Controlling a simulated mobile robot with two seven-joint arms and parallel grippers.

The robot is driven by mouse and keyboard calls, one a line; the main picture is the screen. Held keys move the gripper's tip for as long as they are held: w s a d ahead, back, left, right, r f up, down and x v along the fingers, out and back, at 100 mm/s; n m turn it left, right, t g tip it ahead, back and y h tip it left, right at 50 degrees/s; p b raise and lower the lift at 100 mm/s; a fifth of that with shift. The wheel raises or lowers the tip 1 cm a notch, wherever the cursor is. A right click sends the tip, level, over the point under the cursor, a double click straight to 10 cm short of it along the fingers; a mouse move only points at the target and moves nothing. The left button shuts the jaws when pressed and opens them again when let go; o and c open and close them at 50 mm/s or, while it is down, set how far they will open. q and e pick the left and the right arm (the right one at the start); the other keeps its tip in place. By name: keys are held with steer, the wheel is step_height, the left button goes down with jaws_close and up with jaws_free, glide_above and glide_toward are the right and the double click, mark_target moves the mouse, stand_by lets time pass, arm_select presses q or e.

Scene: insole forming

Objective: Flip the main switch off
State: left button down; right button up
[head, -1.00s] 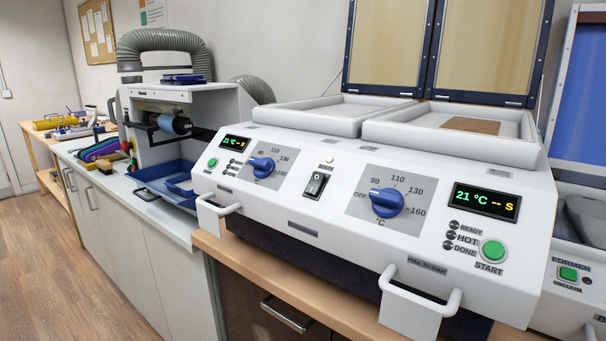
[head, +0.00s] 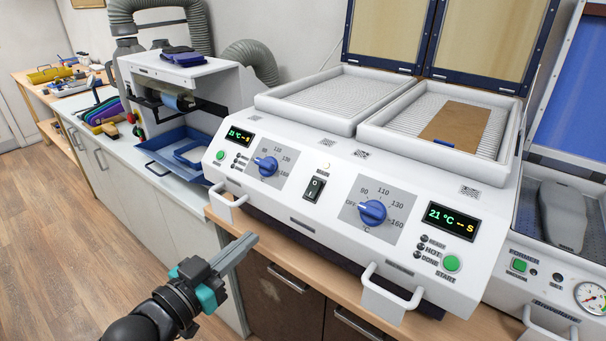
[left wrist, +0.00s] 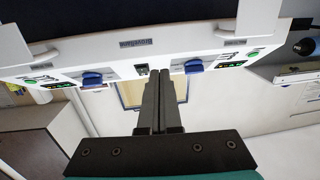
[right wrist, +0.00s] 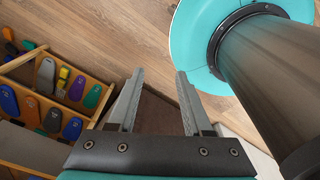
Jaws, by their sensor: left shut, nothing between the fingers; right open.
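The main switch (head: 314,189) is a small black rocker in the white front panel of the heating machine (head: 330,222), between two blue dials. Which way its rocker is tipped is too small to tell. A small pale lamp (head: 326,165) sits above it. My left gripper (head: 252,238) is shut and empty, in front of and below the panel, apart from the switch. In the left wrist view the switch (left wrist: 142,70) shows just left of the shut fingertips (left wrist: 163,76). My right gripper (right wrist: 160,76) is open and empty, away from the panel, over the floor.
Both displays (head: 454,221) are lit. Blue dials (head: 372,213) flank the switch, and white handles (head: 392,295) stick out below the panel. A brown sheet (head: 455,125) lies in the right heating tray. The right wrist view shows a wooden rack (right wrist: 60,90) of coloured insoles.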

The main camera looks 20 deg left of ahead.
arm_select(q)
step_height(320, 180, up, 8)
steer(key=s+d+m+h, duration=0.1)
steer(key=d, duration=0.1)
steer(key=shift+s+d+f+t+h+p, duration=0.2)
steer(key=shift+d+t+h+p, duration=0.1)
steer(key=shift+d+h+p, duration=0.1)
arm_select(e)
steer(key=shift+s+a+r, duration=0.6)
steer(key=shift+a+r, duration=0.1)
steer(key=shift+r, duration=0.05)
steer(key=shift+w, duration=0.15)
arm_select(q)
glide_toward(313, 188)
steer(key=w+d+r, duration=0.1)
steer(key=w+r, duration=0.3)
steer(key=r, duration=0.1)
steer(key=shift+w+d+f, duration=0.35)
steer(key=shift+w+f, duration=0.35)
steer(key=shift+f, duration=0.1)
steer(key=shift+w+d+f, duration=0.3)
steer(key=shift+w+f, duration=0.4)
steer(key=shift+f, duration=0.1)
arm_select(e)
steer(key=shift+w+d+r, duration=0.1)
steer(key=shift+d, duration=0.25)
